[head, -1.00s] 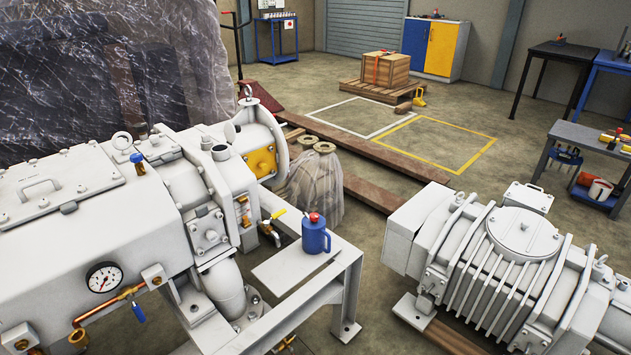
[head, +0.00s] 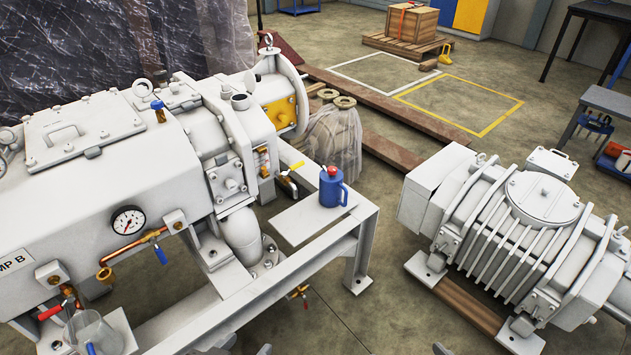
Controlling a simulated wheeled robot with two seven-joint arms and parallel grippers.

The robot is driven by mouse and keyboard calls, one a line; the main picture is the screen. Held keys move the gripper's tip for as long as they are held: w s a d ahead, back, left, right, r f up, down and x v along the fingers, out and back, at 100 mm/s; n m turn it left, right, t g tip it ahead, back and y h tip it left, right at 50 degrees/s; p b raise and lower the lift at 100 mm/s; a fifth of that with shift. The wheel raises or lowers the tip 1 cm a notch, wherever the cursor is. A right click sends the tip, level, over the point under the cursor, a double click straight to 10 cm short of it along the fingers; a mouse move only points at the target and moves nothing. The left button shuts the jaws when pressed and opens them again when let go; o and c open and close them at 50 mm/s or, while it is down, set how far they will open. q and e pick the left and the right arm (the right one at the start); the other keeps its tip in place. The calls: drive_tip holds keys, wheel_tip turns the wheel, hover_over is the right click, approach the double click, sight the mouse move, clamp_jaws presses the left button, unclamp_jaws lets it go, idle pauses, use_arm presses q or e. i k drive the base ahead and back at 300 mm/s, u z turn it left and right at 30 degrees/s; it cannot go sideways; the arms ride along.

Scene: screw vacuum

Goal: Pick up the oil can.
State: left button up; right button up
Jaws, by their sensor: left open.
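The oil can (head: 333,187) is a small blue can with a red cap and a side handle. It stands upright on the flat grey plate (head: 292,222) of the pump's support frame, right of the white pump. Nothing touches it. My left gripper (head: 239,351) seems to show only as small grey parts at the bottom edge, well below and left of the can. It is open and apart from the can; most of it is cut off.
The large white pump (head: 110,175) with gauge and valves fills the left. A clear jug (head: 92,334) is at the lower left. A ribbed white machine (head: 520,230) stands on the right. A covered bundle (head: 332,138) stands behind the can. Open floor lies between the machines.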

sight(330, 188)
drive_tip(key=z, duration=0.2)
drive_tip(key=i, duration=1.2)
drive_tip(key=z, duration=0.2)
